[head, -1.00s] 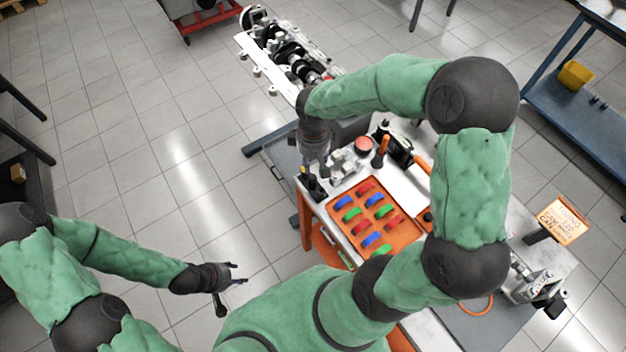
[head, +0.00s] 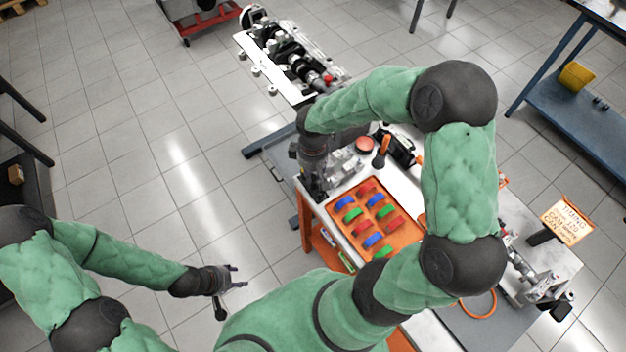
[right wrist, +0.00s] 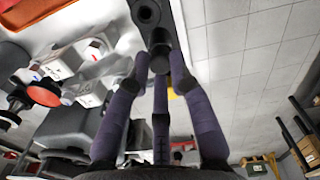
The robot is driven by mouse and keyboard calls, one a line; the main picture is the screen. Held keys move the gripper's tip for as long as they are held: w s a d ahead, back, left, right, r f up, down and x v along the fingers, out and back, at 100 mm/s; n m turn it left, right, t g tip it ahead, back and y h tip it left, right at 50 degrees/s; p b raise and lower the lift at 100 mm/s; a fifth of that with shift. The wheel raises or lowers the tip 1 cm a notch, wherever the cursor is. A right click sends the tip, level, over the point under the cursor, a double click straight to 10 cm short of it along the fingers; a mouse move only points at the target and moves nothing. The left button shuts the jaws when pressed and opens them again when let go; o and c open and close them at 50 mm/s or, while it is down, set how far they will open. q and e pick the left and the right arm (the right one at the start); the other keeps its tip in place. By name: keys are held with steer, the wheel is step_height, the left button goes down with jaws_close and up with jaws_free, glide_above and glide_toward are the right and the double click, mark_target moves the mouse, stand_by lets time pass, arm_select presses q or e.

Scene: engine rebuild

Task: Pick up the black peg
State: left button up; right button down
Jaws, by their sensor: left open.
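The black peg (right wrist: 160,62) stands out from a dark block (right wrist: 147,14) in the right wrist view. In the head view my right gripper (head: 316,188) is at the table's near left corner and hides most of the peg. In the right wrist view, the fingers of my right gripper (right wrist: 158,75) surround the peg, with fingertips close on both sides of it. I cannot tell whether they touch it. My left gripper (head: 240,277) is open and empty, over the floor to the left of the table.
An orange tray (head: 345,222) with several red, blue and green parts lies right of the right gripper. A red button (head: 365,145) and an orange-handled tool (head: 381,150) stand behind it. An engine block (head: 285,60) is further back. The floor at left is free.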

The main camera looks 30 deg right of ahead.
mark_target(313, 177)
step_height(313, 177, up, 10)
steer(key=p, duration=0.2)
steer(key=shift+p, duration=0.3)
stand_by(0.4)
